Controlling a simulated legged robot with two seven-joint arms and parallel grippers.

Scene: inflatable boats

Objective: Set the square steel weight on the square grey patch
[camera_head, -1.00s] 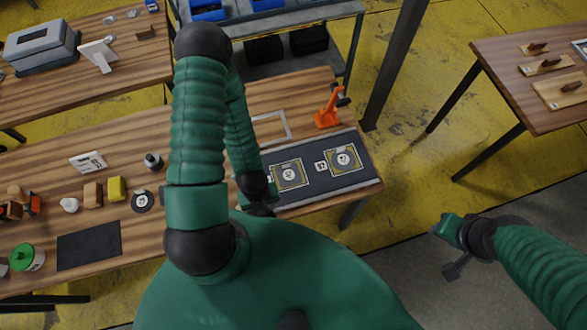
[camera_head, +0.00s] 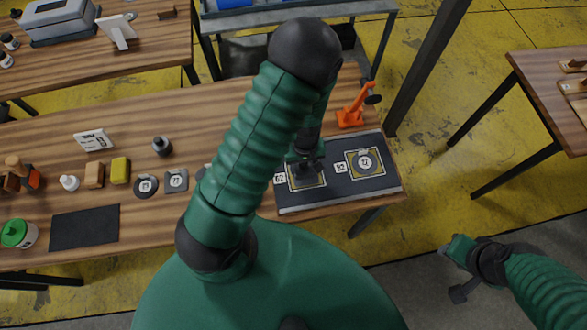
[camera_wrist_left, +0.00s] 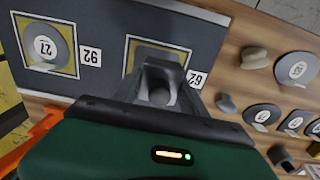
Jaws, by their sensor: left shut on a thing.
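My left gripper (camera_head: 306,168) is over the left yellow-framed square of the dark mat (camera_head: 335,190). In the left wrist view it (camera_wrist_left: 160,92) is shut on a small grey part, most of which the fingers hide. I cannot tell the held thing's full shape. A round grey weight marked 27 (camera_wrist_left: 45,47) lies in the other framed square and also shows in the head view (camera_head: 365,162). A square grey patch (camera_head: 176,180) with a number lies on the wooden table, beside a round dark patch (camera_head: 146,186).
An orange clamp-like tool (camera_head: 352,108) stands behind the mat. A yellow block (camera_head: 120,170), a wooden block (camera_head: 94,175), a dark bottle (camera_head: 162,146) and a black sheet (camera_head: 85,227) lie to the left. A dark post (camera_head: 420,65) rises behind the table's right end.

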